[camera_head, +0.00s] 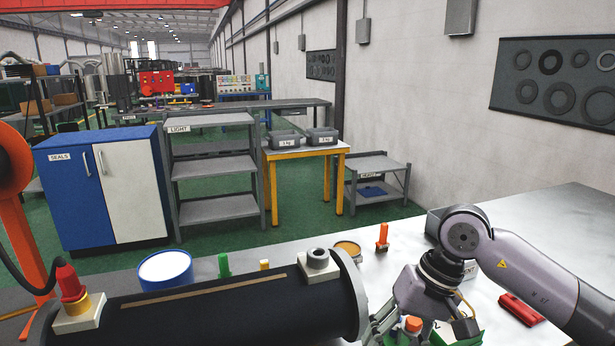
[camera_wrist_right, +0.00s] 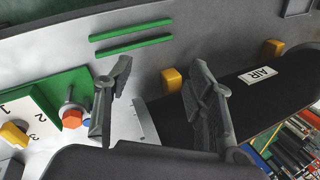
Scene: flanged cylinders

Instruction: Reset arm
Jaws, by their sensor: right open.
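My right arm comes in from the right in the head view. Its gripper (camera_head: 398,318) points down beside the right end flange of a black flanged cylinder (camera_head: 200,318). The black cylinder (camera_wrist_right: 245,105) with an AIR label lies beyond the right finger. A green board (camera_wrist_right: 62,92) with numbers and an orange-headed bolt (camera_wrist_right: 71,117) is at the left, close to the left finger. My left gripper is not in view.
The grey table (camera_head: 545,225) also holds a blue tub with a white top (camera_head: 165,268), an orange peg (camera_head: 382,240), a red block (camera_head: 521,309) and a grey box (camera_head: 434,222). Two green bars (camera_wrist_right: 130,37) lie ahead. The table's right part is mostly clear.

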